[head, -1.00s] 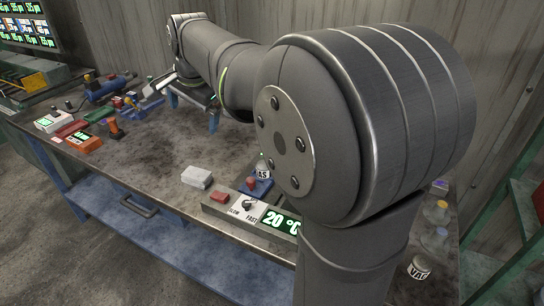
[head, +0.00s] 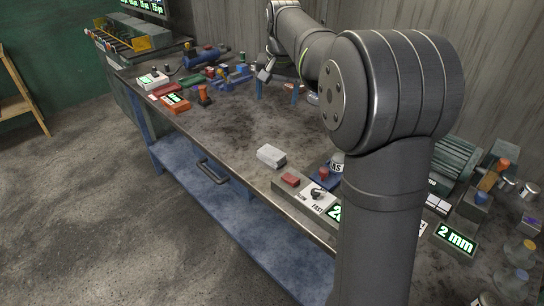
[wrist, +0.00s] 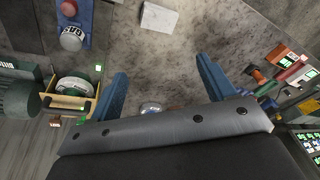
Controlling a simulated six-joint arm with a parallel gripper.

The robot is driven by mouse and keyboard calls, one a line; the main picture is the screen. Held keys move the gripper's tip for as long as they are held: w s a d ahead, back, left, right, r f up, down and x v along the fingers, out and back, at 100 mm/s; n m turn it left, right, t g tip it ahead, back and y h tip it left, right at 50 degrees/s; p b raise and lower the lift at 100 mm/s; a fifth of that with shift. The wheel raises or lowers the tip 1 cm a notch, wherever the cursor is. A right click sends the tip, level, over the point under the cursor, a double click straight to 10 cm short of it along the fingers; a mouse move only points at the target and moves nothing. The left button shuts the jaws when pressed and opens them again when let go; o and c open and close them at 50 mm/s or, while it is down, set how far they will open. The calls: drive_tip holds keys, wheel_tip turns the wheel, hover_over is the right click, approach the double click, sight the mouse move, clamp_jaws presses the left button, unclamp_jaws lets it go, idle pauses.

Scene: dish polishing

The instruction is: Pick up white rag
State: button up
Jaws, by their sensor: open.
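The white rag (head: 271,156) looks like a small pale folded block. It lies flat on the bench near its front edge in the head view. It also shows at the top of the wrist view (wrist: 159,18). My gripper (head: 277,92) is over the bench, farther back than the rag, partly behind my arm in the head view. Its two blue fingers are spread wide in the wrist view (wrist: 162,68), with nothing between them. The rag is apart from the fingers.
A control box with a red button (head: 290,180) and a speed knob (head: 318,193) stands right of the rag. A blue base with a "GAS" container (wrist: 72,38) is close by. Several small devices, including an orange one (head: 175,102), crowd the far left. The bench middle is clear.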

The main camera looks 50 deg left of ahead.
drive_tip(key=w+a+f+n+g+h, duration=0.1)
drive_tip(key=w+a+f+n, duration=0.15)
drive_tip(key=f+n, duration=0.2)
drive_tip(key=w+a+f+n+h, duration=0.1)
drive_tip(key=a+f+n, duration=0.3)
drive_tip(key=n, duration=0.2)
approach(271, 152)
drive_tip(key=shift+n, duration=0.35)
drive_tip(key=f, duration=0.3)
drive_tip(key=w+a+f, duration=0.1)
drive_tip(key=f, duration=0.4)
drive_tip(key=d+f, duration=0.1)
drive_tip(key=shift+s+f, duration=0.15)
drive_tip(key=shift+s, duration=0.2)
drive_tip(key=shift+f, duration=0.5)
drive_tip(key=c, duration=1.2)
drive_tip(key=shift+r, duration=0.1)
drive_tip(key=shift+c, duration=0.2)
